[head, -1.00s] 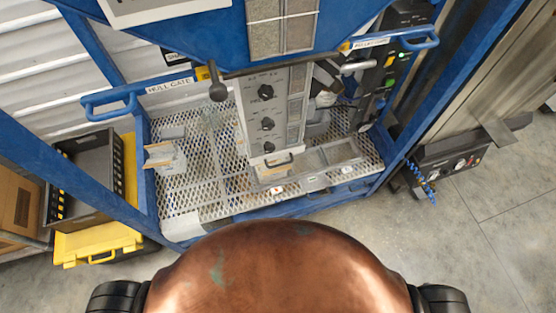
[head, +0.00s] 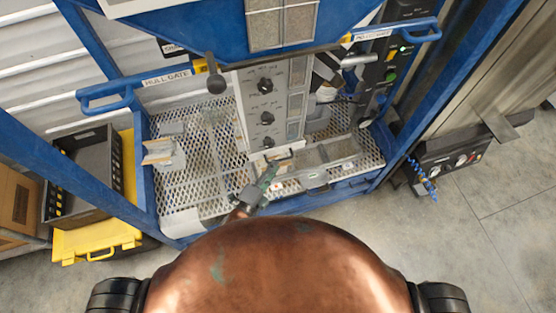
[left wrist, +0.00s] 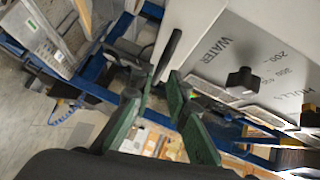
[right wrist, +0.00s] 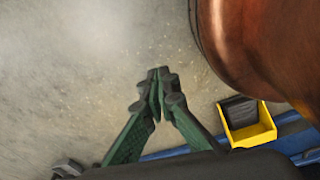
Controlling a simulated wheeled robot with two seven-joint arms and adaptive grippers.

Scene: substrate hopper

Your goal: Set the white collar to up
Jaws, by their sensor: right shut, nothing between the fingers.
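A pale rounded piece (head: 326,95), possibly the white collar, is partly hidden beside the dial panel in the head view. I cannot tell its setting. My left gripper (head: 270,174) is low in front of the panel, near its black handle (head: 279,156). In the left wrist view my left gripper (left wrist: 162,82) has its green fingers apart, with the black handle (left wrist: 171,42) just beyond the tips. I cannot tell if they touch it. My right gripper (right wrist: 160,78) is shut and empty over the floor, outside the head view.
The grey panel (head: 243,115) carries several black knobs and stands over a mesh deck (head: 190,190) in a blue frame. A grey bracket (head: 163,152) sits on the deck's left. A black crate (head: 82,185) and yellow case (head: 95,240) stand left.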

